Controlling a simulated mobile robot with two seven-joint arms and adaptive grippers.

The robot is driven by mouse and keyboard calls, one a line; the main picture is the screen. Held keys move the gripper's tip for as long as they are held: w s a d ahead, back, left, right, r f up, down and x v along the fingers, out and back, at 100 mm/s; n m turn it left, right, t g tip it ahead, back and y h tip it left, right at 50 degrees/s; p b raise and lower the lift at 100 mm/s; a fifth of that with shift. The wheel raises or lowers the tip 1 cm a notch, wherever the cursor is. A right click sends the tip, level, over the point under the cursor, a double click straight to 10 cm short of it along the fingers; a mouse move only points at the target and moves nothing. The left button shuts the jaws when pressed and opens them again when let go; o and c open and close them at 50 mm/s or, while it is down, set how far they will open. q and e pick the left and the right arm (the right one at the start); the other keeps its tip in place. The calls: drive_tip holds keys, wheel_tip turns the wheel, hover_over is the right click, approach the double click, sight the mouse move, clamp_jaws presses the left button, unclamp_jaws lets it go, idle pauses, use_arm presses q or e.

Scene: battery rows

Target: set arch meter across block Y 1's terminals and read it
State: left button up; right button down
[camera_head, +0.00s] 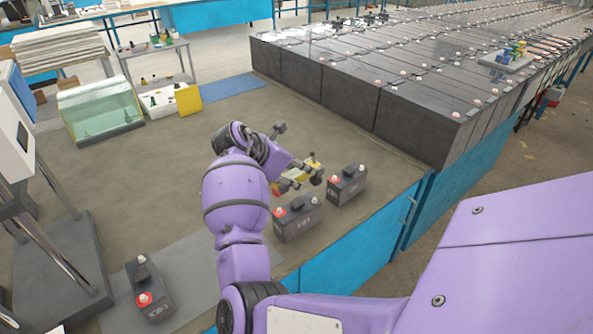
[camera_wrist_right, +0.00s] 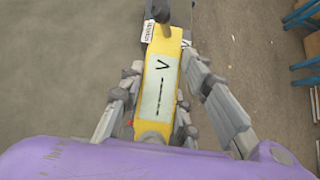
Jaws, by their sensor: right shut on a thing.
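My right gripper (camera_head: 292,178) is shut on the yellow arch meter (camera_head: 288,187), above the workbench by two dark battery blocks. In the right wrist view the meter (camera_wrist_right: 160,85) lies between the fingers, its pale face showing a V and a dark line. Its far end, with a dark rounded part, overlaps a dark block at the top edge; whether it touches the terminals I cannot tell. One block (camera_head: 299,222) stands in front of the gripper, the other (camera_head: 347,186) right of it. A third block (camera_head: 150,288) stands at lower left. Their labels are too small to read. My left gripper is out of view.
Long rows of dark battery blocks (camera_head: 405,104) fill the back right. A clear-lidded box (camera_head: 100,112), white tray (camera_head: 165,100), yellow card (camera_head: 189,100) and blue mat (camera_head: 231,88) lie at the back. Bare bench lies left of my right arm. The blue bench side (camera_head: 365,237) drops off at front right.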

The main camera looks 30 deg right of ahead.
drive_tip(key=shift+d+r, duration=0.1)
drive_tip(key=shift+d, duration=0.05)
drive_tip(key=shift+r, duration=0.2)
drive_tip(key=shift+f, duration=3.05)
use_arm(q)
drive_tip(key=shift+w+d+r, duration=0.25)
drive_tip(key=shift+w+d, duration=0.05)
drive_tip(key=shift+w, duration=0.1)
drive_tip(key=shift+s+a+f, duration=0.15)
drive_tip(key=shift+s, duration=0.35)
